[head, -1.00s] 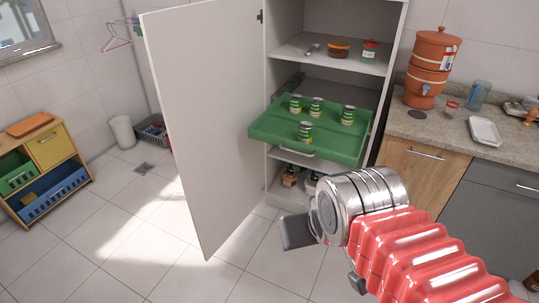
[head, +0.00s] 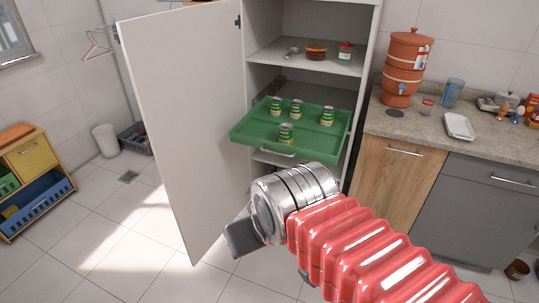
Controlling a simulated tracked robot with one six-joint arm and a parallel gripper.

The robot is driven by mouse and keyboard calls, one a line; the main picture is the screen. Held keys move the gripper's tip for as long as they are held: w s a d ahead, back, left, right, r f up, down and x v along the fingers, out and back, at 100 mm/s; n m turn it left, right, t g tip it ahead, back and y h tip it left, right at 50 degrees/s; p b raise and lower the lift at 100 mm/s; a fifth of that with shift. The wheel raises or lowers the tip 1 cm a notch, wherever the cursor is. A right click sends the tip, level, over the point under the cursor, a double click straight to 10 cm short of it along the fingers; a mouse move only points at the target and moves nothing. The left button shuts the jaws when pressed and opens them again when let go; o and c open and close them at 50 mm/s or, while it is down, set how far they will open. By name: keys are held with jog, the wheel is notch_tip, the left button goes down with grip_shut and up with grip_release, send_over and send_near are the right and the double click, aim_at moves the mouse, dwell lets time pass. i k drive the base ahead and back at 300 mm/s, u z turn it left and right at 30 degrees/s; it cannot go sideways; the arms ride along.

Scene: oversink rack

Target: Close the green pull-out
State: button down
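The green pull-out (head: 312,137) is a shallow tray that sticks out of the tall white cabinet (head: 366,60) at mid height. It has a light handle (head: 277,152) on its front edge. Several cans, such as the front can (head: 286,133), stand upright on it. My gripper (head: 245,238) is in front of and below the tray, apart from it. One dark finger shows at its left; the rest is hidden behind my wrist, so its opening cannot be seen.
The white cabinet door (head: 185,130) stands wide open on the left. A shelf (head: 300,58) above holds small containers. A counter (head: 430,130) with a clay water filter (head: 405,70) stands at right. Tiled floor (head: 100,240) at left is free. A toy-like drawer unit (head: 35,160) stands far left.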

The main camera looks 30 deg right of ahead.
aim_at(312, 140)
jog(key=i, duration=1)
